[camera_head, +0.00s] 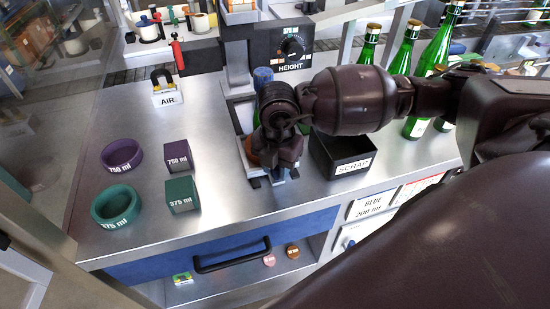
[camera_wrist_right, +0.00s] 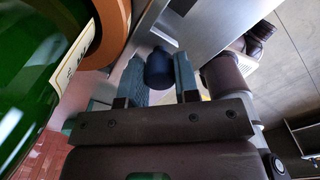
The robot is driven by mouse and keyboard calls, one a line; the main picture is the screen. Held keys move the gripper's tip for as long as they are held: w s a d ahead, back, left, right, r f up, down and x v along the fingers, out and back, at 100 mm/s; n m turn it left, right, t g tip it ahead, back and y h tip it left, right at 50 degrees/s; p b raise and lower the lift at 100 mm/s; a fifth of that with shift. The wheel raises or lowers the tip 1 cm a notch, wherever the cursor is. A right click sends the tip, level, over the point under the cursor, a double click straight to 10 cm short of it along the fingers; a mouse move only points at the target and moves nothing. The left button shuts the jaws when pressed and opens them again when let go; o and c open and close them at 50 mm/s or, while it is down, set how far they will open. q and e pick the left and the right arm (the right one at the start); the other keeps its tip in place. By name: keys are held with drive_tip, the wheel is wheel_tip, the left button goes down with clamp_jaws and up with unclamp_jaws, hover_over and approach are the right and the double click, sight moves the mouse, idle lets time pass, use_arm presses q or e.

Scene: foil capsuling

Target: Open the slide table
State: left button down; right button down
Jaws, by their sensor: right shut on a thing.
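The capsuling machine (camera_head: 262,48) with its HEIGHT dial stands at the back middle of the steel bench. In the right wrist view, the gripper's fingers (camera_wrist_right: 159,82) are closed on a dark blue knob (camera_wrist_right: 158,69). A green bottle (camera_wrist_right: 35,70) with an orange ring (camera_wrist_right: 112,35) stands close beside the gripper. How far the slide table is out cannot be told. My left gripper is out of view.
A black SCRAP bin (camera_head: 345,168) stands just right of the gripper. Purple and green rings (camera_head: 117,206) and blocks (camera_head: 181,194) lie to the left. Green bottles (camera_head: 403,55) stand at the back right. A blue drawer (camera_head: 205,262) is below the bench front.

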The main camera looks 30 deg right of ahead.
idle(0.3)
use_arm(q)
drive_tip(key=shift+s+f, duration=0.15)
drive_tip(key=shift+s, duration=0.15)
use_arm(e)
drive_tip(key=c, duration=0.8)
unclamp_jaws()
drive_tip(key=shift+c, duration=0.2)
